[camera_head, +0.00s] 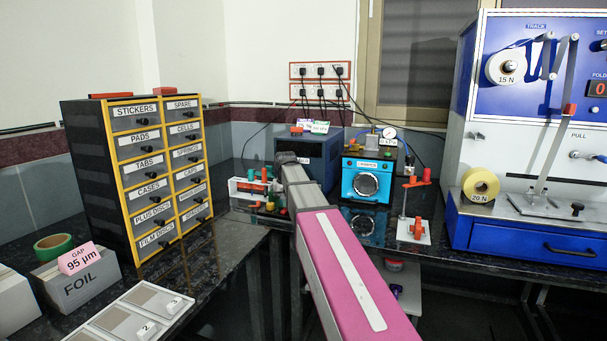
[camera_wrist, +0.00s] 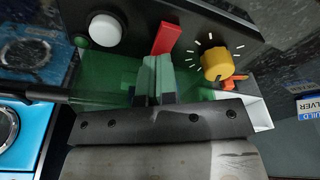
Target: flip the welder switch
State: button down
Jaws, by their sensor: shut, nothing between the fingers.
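In the wrist view, a red switch lever (camera_wrist: 166,38) stands out from a dark panel (camera_wrist: 140,14), between a white round button (camera_wrist: 105,30) and a yellow knob (camera_wrist: 215,64) with white tick marks. My gripper (camera_wrist: 157,62) is shut and empty, its fingertips just below the lever in the picture. I cannot tell whether they touch it. In the head view, the dark blue box (camera_head: 322,152) appears to be the welder. My arm reaches its front and covers part of it; the switch and my fingertips cannot be made out there.
A light blue machine (camera_head: 365,180) with a round window stands to the right of the box. A red-and-white hand press (camera_head: 413,225) stands farther right. A labelled drawer cabinet (camera_head: 118,180) is at left. Cables hang from wall sockets (camera_head: 320,71) behind.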

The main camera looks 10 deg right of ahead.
jog(key=shift+f, duration=0.3)
dwell(0.4)
jog(key=shift+r, duration=3.5)
